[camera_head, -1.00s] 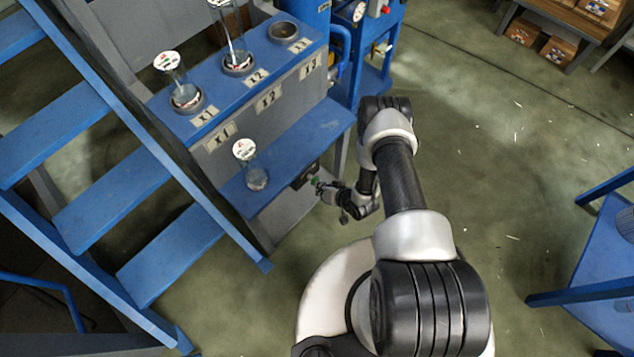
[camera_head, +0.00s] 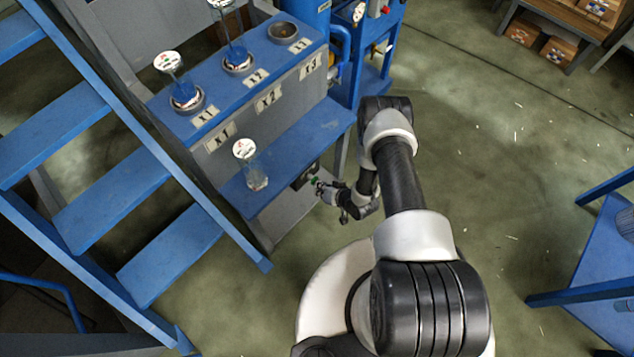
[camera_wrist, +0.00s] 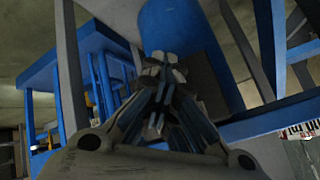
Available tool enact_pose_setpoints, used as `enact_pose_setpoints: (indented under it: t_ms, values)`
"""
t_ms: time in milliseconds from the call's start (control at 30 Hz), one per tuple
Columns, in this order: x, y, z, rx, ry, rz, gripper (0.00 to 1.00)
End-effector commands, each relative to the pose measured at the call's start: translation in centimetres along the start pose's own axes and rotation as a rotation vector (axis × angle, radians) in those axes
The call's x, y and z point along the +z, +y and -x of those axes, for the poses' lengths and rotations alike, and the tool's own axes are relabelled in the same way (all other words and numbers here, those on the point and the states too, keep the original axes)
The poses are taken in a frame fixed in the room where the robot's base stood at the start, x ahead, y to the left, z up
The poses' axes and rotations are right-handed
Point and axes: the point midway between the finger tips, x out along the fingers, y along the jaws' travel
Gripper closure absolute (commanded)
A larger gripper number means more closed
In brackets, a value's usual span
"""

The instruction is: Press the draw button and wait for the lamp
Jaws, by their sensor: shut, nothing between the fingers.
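A small green button (camera_head: 315,179) shows on the front of the blue-topped bench, at the right end of its lower shelf. My gripper (camera_head: 321,186) is shut and empty, with its tips at or right beside the button. Whether they touch or press it I cannot tell. In the wrist view the closed fingers (camera_wrist: 163,62) point up toward a blue surface, and the button does not show there. I cannot make out a lit lamp. Glass vessels with white round labels stand in the holders marked X1 (camera_head: 183,92) and X2 (camera_head: 236,55). Another vessel (camera_head: 256,178) stands on the lower shelf.
The X3 holder (camera_head: 283,31) is empty. Blue steps (camera_head: 110,190) stand to the left of the bench. A blue frame with gauges (camera_head: 375,40) stands behind. A blue table (camera_head: 605,260) is at the right. The green floor (camera_head: 480,150) between is clear.

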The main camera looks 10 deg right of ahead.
Motion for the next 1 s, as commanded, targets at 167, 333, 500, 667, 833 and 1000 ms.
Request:
enact_pose_setpoints:
  t_ms: [167, 333, 500, 667, 833, 1000]
  values:
    - [-0.29, -0.28, -0.38, -0.001, 0.001, 0.002, 1.0]
    - [-0.55, -0.52, -0.69, -0.002, 0.002, 0.003, 1.0]
    - [-0.66, -0.57, -0.72, -0.003, 0.004, 0.004, 1.0]
    - [-0.71, -0.54, -0.66, -0.004, 0.005, 0.005, 1.0]
    - [-0.62, -0.28, -0.27, -0.004, 0.008, 0.005, 1.0]
    - [-0.64, -0.25, -0.23, -0.004, 0.009, 0.005, 1.0]
